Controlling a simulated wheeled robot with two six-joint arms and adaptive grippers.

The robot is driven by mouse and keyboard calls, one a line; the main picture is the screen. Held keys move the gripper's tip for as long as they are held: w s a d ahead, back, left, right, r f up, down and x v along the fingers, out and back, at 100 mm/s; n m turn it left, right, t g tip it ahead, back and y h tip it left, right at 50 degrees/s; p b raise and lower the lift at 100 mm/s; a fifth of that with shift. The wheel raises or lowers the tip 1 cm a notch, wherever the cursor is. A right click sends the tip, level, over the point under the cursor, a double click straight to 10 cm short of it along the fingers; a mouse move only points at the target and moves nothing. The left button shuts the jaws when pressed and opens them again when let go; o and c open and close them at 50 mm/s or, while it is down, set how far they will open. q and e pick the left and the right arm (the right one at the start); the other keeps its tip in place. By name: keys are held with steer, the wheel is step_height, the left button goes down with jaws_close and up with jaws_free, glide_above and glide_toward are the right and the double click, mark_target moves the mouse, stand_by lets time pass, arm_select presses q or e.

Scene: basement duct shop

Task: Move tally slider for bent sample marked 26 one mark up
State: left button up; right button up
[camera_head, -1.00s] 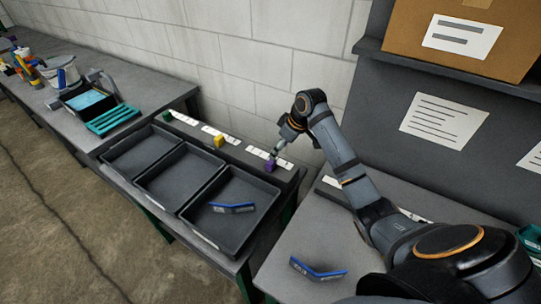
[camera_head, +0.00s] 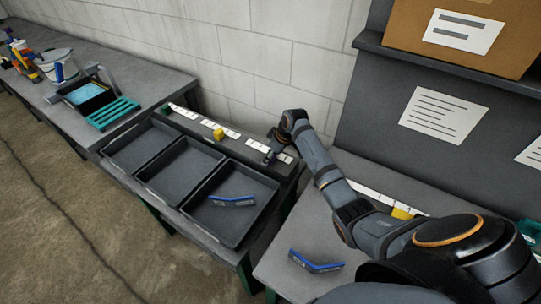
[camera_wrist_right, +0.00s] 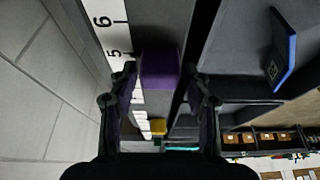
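The purple slider (camera_wrist_right: 160,68) sits beside a white numbered scale (camera_wrist_right: 118,45) in the right wrist view, near the mark 5. My right gripper (camera_wrist_right: 160,75) is open, with one finger on each side of the slider and small gaps visible. In the head view my right gripper (camera_head: 271,153) is low at the right end of the rail (camera_head: 238,140) and hides the slider. A blue bent sample (camera_head: 232,201) lies in the right-hand black tray (camera_head: 213,236). Another bent sample (camera_head: 316,262) lies on the right table. The marking 26 is not readable. My left gripper is not in view.
A yellow slider (camera_head: 218,133) stands mid-rail. Two more black trays, the left (camera_head: 110,160) and the middle (camera_head: 148,183), are empty. A teal-edged device (camera_head: 112,113) stands beyond them. The concrete wall rises close behind the rail. Another yellow block (camera_head: 402,212) stands behind my arm.

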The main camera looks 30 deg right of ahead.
mark_target(277, 165)
jaws_close()
steer(key=s+d+p, duration=0.2)
steer(key=s+p, duration=0.1)
steer(key=shift+s+r, duration=0.15)
steer(key=shift+s+d+p, duration=0.15)
steer(key=shift+s+p, duration=0.15)
steer(key=shift+w+f, duration=0.1)
steer(key=shift+f, duration=0.2)
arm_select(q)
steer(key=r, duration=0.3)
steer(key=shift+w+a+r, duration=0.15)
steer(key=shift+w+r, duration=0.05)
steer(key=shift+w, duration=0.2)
arm_select(e)
steer(key=shift+o, duration=0.3)
jaws_free()
steer(key=o, duration=0.4)
steer(key=shift+d+r, duration=0.1)
steer(key=shift+c, duration=0.2)
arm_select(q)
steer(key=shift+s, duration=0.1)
